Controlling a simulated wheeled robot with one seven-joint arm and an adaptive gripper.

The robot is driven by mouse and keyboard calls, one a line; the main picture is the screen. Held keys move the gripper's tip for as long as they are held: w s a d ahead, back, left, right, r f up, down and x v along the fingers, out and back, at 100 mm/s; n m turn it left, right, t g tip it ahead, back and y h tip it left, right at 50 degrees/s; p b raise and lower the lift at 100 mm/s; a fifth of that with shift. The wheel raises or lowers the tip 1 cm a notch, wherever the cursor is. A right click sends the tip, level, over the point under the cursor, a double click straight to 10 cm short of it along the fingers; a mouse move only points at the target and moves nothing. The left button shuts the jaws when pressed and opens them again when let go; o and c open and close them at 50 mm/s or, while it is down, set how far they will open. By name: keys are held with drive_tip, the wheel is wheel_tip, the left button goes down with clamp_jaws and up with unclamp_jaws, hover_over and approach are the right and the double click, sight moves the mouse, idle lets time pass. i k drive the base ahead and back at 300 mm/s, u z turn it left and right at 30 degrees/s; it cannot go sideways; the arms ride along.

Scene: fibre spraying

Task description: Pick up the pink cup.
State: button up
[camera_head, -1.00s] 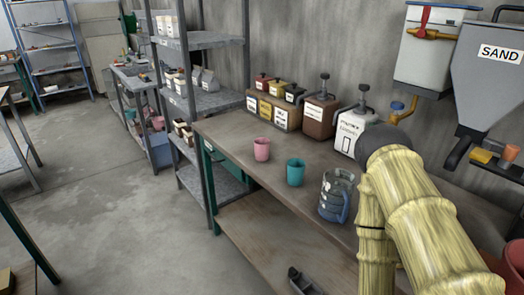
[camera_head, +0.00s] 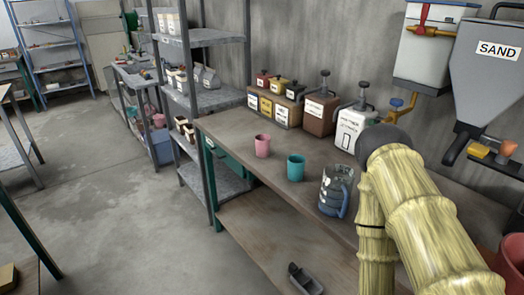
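The pink cup (camera_head: 262,146) stands upright on the wooden workbench (camera_head: 232,128), towards its left end. A teal cup (camera_head: 296,168) stands to its right and nearer to me. My arm, in a yellowish ribbed cover, fills the lower right of the view and hides part of the bench. My gripper is not in view.
A glass jug (camera_head: 336,190) with a blue handle stands right of the teal cup. Pump dispensers (camera_head: 320,112) and boxes line the wall behind. A grey sand hopper (camera_head: 487,75) hangs at the right. Metal shelves (camera_head: 207,100) adjoin the bench's left end.

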sight(263, 146)
drive_tip(key=k, duration=1.25)
drive_tip(key=u, duration=0.65)
drive_tip(key=i, duration=0.75)
drive_tip(key=u, duration=0.5)
drive_tip(key=i, duration=0.9)
drive_tip(key=z, duration=0.95)
drive_tip(key=i, duration=0.7)
drive_tip(key=z, duration=0.7)
